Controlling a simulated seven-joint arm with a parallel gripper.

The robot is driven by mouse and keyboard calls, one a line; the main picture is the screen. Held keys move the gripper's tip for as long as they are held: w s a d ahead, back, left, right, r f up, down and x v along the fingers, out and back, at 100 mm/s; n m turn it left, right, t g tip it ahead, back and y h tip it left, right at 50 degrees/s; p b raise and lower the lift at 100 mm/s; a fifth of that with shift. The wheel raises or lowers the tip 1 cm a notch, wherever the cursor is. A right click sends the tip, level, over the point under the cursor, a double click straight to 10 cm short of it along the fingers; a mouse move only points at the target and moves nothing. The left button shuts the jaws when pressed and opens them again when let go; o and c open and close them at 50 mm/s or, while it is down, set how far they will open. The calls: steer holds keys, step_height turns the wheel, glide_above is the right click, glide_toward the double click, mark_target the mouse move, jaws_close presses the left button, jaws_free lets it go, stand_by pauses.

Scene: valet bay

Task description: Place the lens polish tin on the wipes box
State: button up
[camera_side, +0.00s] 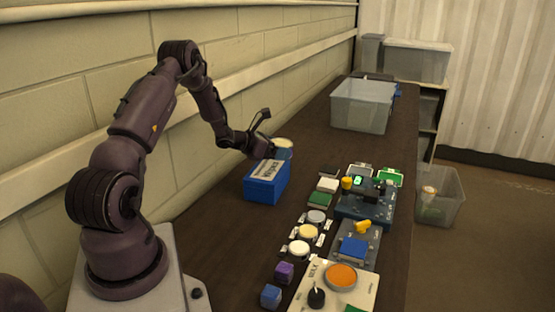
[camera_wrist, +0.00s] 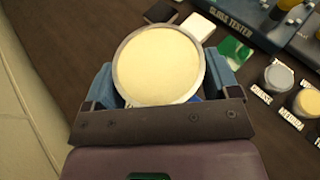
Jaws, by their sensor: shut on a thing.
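The lens polish tin (camera_wrist: 158,62) is round with a cream top and a metal rim. In the wrist view it sits between the blue fingers of my gripper (camera_wrist: 164,84), which is shut on it. In the side view the tin (camera_side: 283,142) shows at the end of my gripper (camera_side: 280,152), close to the far end of the wipes box and higher than the table. The wipes box (camera_side: 262,190) is blue with a white label on top and stands on the dark table by the wall. I cannot tell whether the tin is directly over the box.
To the right are small pads (camera_side: 320,200), several round compound pots (camera_side: 308,231), a gloss tester (camera_side: 362,207) and a blue-topped device (camera_side: 355,247). Purple and blue cubes (camera_side: 285,272) lie in front. A clear bin (camera_side: 362,105) stands at the back. Bare table (camera_side: 230,235) lies before the box.

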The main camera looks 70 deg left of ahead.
mark_target(278, 167)
steer(key=shift+w+a+f, duration=0.15)
steer(key=shift+w+f, duration=0.05)
steer(key=shift+f, duration=0.05)
steer(key=shift+w+a+f, duration=0.1)
steer(key=shift+f, duration=1.55)
steer(key=o, duration=0.9)
steer(key=shift+f, duration=0.2)
steer(key=shift+r, duration=0.15)
